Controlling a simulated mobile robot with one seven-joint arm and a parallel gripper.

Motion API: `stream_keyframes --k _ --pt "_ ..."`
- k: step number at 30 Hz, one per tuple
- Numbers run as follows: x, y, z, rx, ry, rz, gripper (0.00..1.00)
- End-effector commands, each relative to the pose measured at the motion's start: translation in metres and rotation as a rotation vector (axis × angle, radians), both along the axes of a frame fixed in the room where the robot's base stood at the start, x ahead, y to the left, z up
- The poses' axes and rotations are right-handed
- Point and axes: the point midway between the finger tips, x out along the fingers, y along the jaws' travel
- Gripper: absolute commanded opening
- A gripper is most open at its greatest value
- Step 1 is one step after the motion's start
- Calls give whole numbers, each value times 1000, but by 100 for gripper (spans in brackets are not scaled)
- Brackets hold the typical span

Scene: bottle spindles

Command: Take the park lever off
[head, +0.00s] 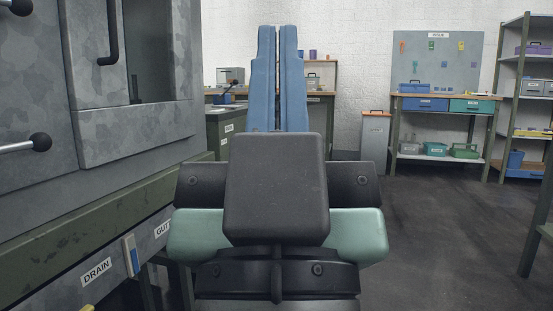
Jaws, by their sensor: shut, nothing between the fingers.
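No lever in the head view carries a readable park label, so I cannot tell which one is the park lever. A silver lever with a black ball knob (40,142) sticks out of the grey machine (140,135) at the left. Another black knob (20,7) shows at the top left corner, cut by the edge. A small lever with a dark knob (233,84) stands on the back bench.
A workbench (440,98) and shelves (525,90) stand at the back right. The dark floor (440,220) at the right is clear.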

Motion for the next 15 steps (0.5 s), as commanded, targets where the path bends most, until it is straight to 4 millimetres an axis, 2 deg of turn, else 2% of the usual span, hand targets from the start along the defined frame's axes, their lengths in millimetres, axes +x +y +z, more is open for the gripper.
stream_keyframes --k 1,15 --pt "0 0 37 1 -1 1 0" --pt "0 0 196 5 0 6 0"
